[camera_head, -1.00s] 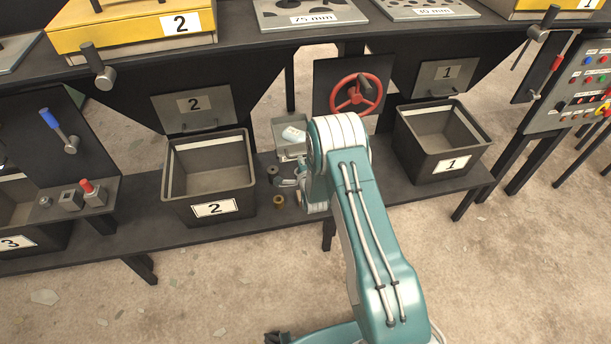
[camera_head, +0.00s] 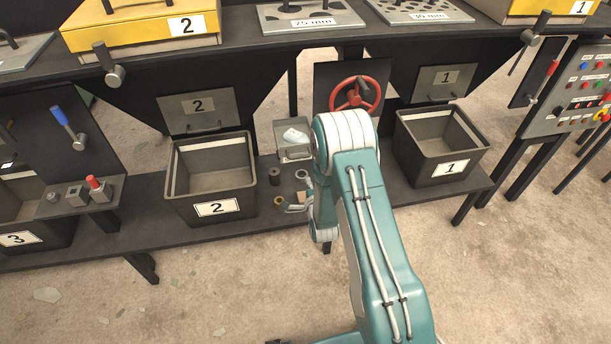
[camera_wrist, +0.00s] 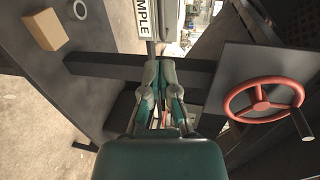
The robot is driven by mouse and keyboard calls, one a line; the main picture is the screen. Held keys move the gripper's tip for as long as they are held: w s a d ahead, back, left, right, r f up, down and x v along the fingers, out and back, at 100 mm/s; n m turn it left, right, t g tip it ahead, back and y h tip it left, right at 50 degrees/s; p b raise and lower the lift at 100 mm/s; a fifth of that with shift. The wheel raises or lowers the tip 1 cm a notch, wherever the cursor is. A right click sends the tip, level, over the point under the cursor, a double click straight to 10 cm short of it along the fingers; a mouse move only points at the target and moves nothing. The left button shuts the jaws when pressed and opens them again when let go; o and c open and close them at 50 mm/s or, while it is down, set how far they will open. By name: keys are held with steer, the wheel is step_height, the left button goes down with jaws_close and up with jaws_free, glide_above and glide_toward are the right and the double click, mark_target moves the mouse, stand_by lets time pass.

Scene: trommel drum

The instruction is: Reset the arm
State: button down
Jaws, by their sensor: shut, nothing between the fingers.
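My gripper (camera_wrist: 160,68) shows in the wrist view with its teal and grey fingers together and nothing between them. It points toward a dark beam and a white label reading "…MPLE" (camera_wrist: 145,14). The wrist end hangs low over the bench, left of the red handwheel (camera_head: 355,94) and between bin 2 (camera_head: 213,210) and bin 1 (camera_head: 450,168).
The handwheel also shows right of my gripper in the wrist view (camera_wrist: 263,103). A tan block (camera_wrist: 43,30) and a pale ring (camera_wrist: 81,10) lie at upper left there. A small tray (camera_head: 293,152) stands behind my arm. A control panel (camera_head: 580,95) stands at right. The floor in front is open.

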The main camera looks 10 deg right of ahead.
steer(key=shift+s+r, duration=0.2)
steer(key=shift+s, duration=0.6)
steer(key=s+r+n+g, duration=0.2)
steer(key=s+r+n, duration=0.15)
steer(key=r, duration=0.85)
steer(key=s+r+n+g, duration=0.25)
steer(key=r+n, duration=0.25)
steer(key=r, duration=0.7)
steer(key=s+r+n+g, duration=0.2)
steer(key=s+r+n, duration=0.1)
steer(key=s, duration=0.6)
steer(key=s+r+n+g, duration=0.1)
steer(key=s+r+n, duration=0.2)
steer(key=s, duration=0.6)
steer(key=s+r+n+g, duration=0.2)
steer(key=s+r+n, duration=0.1)
steer(key=s, duration=0.6)
steer(key=shift+s+d+r+g, duration=0.2)
steer(key=shift+r+g, duration=0.15)
steer(key=shift+r, duration=0.5)
steer(key=shift+d, duration=0.15)
